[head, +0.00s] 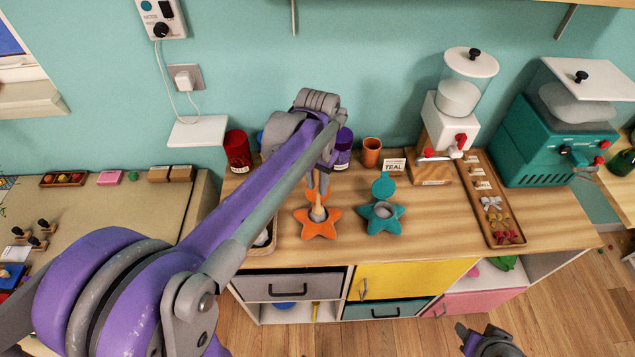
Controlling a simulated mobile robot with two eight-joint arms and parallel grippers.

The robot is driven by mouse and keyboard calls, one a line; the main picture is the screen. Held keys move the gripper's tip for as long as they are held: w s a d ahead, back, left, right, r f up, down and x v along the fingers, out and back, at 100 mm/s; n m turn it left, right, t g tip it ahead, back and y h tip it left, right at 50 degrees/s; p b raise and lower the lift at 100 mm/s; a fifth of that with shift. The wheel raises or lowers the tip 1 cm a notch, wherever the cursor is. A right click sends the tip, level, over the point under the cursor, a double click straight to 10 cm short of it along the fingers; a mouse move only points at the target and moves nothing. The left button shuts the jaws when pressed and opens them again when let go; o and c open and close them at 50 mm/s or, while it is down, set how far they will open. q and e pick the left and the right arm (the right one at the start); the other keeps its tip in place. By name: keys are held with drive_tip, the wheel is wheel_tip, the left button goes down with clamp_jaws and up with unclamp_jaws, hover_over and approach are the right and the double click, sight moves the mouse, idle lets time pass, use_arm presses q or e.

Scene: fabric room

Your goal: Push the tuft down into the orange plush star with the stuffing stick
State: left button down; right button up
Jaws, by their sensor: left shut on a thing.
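The orange plush star (319,228) lies on the wooden counter, left of the teal star. The wooden stuffing stick (318,209) stands roughly upright, its lower end at the star's middle. I cannot tell how deep it reaches, and no tuft can be made out there. My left gripper (318,186) is shut on the stick just above the star, mostly hidden by my own arm. Orange patches show beside the stick; I cannot tell what they belong to. My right gripper (485,338) is low in front of the counter, partly cut off, away from the stars.
A teal star (381,222) with a pale middle lies close on the right. Behind stand a red cup (237,150), an orange cup (371,152) and a TEAL card (395,165). A wooden tray (502,229) of small bows lies right. The counter between is clear.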

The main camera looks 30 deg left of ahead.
use_arm(q)
drive_tip(key=shift+f+b, duration=1.05)
drive_tip(key=shift+f, duration=0.85)
use_arm(e)
drive_tip(key=shift+s+f, duration=0.25)
drive_tip(key=shift+f, duration=0.5)
drive_tip(key=shift+s+f, duration=0.25)
drive_tip(key=shift+f, duration=0.45)
use_arm(q)
drive_tip(key=shift+r+p, duration=2.85)
drive_tip(key=shift+r, duration=2.75)
drive_tip(key=shift+w+f, duration=0.1)
use_arm(e)
drive_tip(key=w+r, duration=0.3)
drive_tip(key=r, duration=0.5)
drive_tip(key=shift+w, duration=0.3)
drive_tip(key=shift+s+t, duration=0.15)
drive_tip(key=shift+t, duration=0.15)
